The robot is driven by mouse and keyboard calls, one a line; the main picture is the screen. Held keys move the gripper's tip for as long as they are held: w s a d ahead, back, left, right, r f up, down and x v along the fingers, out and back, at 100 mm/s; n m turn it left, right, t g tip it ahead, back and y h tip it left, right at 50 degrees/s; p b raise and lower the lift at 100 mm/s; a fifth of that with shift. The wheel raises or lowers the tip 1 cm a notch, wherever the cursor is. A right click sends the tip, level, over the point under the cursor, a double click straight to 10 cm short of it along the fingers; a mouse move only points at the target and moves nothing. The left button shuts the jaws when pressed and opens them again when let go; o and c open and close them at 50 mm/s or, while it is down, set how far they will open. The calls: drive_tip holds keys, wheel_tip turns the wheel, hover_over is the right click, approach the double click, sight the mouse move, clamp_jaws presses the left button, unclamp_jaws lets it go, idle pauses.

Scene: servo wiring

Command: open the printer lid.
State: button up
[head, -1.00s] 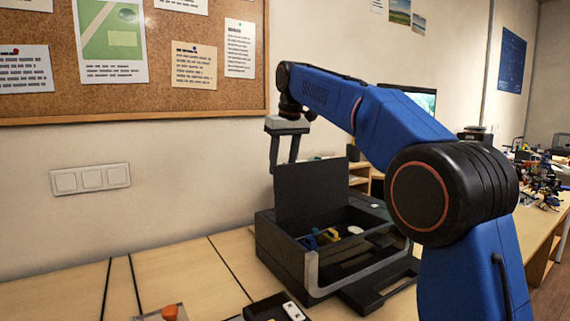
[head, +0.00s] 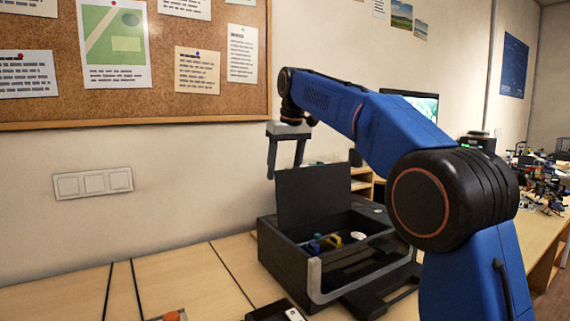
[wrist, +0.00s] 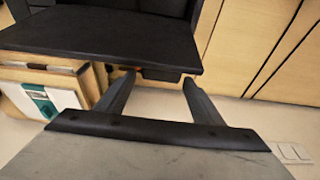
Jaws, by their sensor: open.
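The dark grey printer (head: 285,245) stands on the wooden bench in the head view. Its flat black lid (head: 313,195) is raised close to upright, leaving the inside exposed. Blue and yellow pieces (head: 328,241) and a pale round piece lie inside. My gripper (head: 285,171) is open and empty, fingers pointing down at the lid's upper left edge. I cannot tell whether they touch it. In the wrist view, the open fingers (wrist: 158,80) lie just past the edge of a dark panel (wrist: 100,35), which looks like the lid.
A grey curved handle (head: 315,280) and a dark tray (head: 375,295) are at the printer's front. A dark box (head: 275,311) and an orange-topped item (head: 172,316) sit on the near bench. The wall with a switch plate (head: 93,183) rises behind. Bench left of the printer is clear.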

drive_tip(key=v, duration=1.2)
drive_tip(key=shift+d+f, duration=0.1)
